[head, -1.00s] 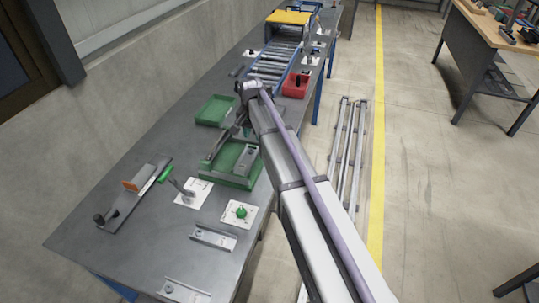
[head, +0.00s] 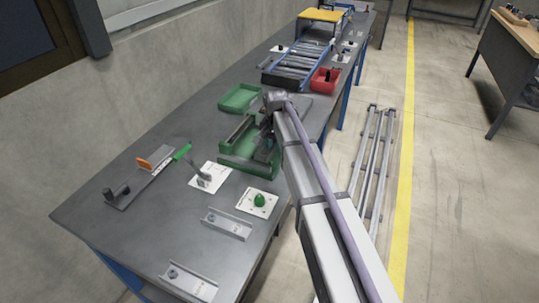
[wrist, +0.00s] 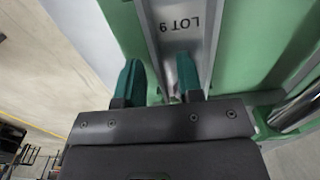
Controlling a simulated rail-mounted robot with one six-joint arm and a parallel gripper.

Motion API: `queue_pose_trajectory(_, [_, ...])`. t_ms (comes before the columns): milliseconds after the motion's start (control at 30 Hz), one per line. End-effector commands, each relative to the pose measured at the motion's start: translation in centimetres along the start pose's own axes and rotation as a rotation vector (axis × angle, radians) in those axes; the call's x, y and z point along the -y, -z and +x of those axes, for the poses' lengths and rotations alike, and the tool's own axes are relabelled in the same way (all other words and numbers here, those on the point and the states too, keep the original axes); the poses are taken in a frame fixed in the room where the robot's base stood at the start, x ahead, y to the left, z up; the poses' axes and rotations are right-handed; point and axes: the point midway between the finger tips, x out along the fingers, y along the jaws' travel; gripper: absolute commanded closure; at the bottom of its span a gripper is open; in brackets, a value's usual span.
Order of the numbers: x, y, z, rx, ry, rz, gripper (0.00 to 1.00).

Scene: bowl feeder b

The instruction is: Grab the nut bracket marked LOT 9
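The nut bracket marked LOT 9 (wrist: 178,30) is a grey metal channel lying in the green tray (wrist: 245,40), seen close up in the wrist view with its lettering upside down. My gripper (wrist: 160,80) has two teal fingers spread apart. One edge of the bracket runs into the gap between them; the right finger overlaps the channel and the left finger is outside its left edge. I cannot tell whether either touches. In the head view my gripper (head: 265,150) is at the green tray (head: 233,166) and hides most of this bracket.
Two other metal brackets lie on the grey bench, one (head: 228,223) beside the green-button plate (head: 258,202) and one (head: 188,282) at the front edge. A second green tray (head: 240,98), a red bin (head: 324,80) and a roller conveyor (head: 295,63) are farther back.

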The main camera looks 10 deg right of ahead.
Motion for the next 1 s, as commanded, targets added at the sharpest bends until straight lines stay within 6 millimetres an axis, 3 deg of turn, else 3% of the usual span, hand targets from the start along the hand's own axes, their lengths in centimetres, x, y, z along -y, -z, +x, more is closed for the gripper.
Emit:
queue_pose_trajectory(133, [-0.01, 0.00, -0.28, 0.000, 0.000, 0.000, 0.67])
queue_pose_trajectory(500, [-0.01, 0.00, -0.28, 0.000, 0.000, 0.000, 1.00])
queue_pose_trajectory(1000, [-0.01, 0.01, -0.87, 0.000, 0.000, 0.000, 1.00])
